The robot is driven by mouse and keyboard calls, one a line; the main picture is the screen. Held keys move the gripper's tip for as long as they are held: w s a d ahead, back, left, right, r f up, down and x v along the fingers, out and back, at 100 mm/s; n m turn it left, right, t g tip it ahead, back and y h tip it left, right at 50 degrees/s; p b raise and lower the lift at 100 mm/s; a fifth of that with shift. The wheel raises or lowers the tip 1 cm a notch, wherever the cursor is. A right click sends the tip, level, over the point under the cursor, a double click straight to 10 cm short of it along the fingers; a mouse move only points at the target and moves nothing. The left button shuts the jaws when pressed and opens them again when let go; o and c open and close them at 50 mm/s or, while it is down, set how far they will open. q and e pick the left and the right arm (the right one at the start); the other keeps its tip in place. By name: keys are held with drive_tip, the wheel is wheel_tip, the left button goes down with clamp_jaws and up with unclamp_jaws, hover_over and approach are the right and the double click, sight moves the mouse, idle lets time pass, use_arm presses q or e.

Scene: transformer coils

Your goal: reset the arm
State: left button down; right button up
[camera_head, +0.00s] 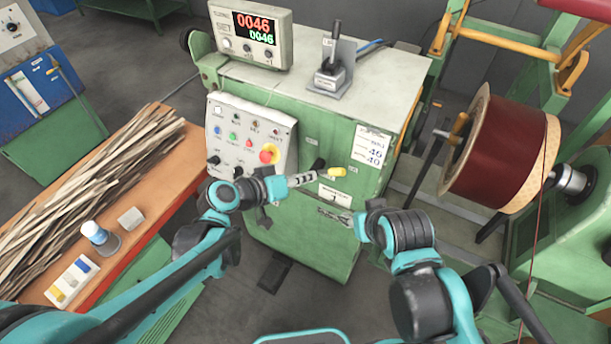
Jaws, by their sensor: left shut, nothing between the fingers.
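My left arm comes in from the lower left, and my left gripper (266,208) is in front of the green machine, below its control panel. It is shut and empty. A pale rod with a yellow end (337,171) shows just right of it; I cannot tell whether they touch. My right arm comes in from the lower right, and my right gripper (336,214) points left in front of the machine's lower front. Its fingers are small and partly lost against the green, so their opening is unclear.
The green machine (315,235) carries a control panel (245,140) with a red button, a counter box (251,33) and a black lever (331,65). A dark red coil spool (500,145) stands right. An orange bench (150,215) with thin strips (85,190) stands left.

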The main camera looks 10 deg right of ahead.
use_arm(q)
drive_tip(key=shift+w+d+f, duration=0.1)
drive_tip(key=shift+w+d, duration=0.05)
drive_tip(key=shift+d, duration=0.05)
drive_tip(key=shift+a, duration=0.1)
drive_tip(key=s+a+f+n+y+b, duration=0.1)
drive_tip(key=s+a+y, duration=0.4)
drive_tip(key=a, duration=0.7)
drive_tip(key=s+a+f+n+y+b, duration=0.2)
drive_tip(key=s+a, duration=0.5)
drive_tip(key=a, duration=0.5)
wheel_tip(320, 180, down, 3)
drive_tip(key=y+b, duration=0.1)
drive_tip(key=y, duration=0.2)
drive_tip(key=shift+s+a+r+y+b, duration=0.15)
drive_tip(key=shift+a+y+b, duration=0.15)
drive_tip(key=shift+a+b, duration=0.1)
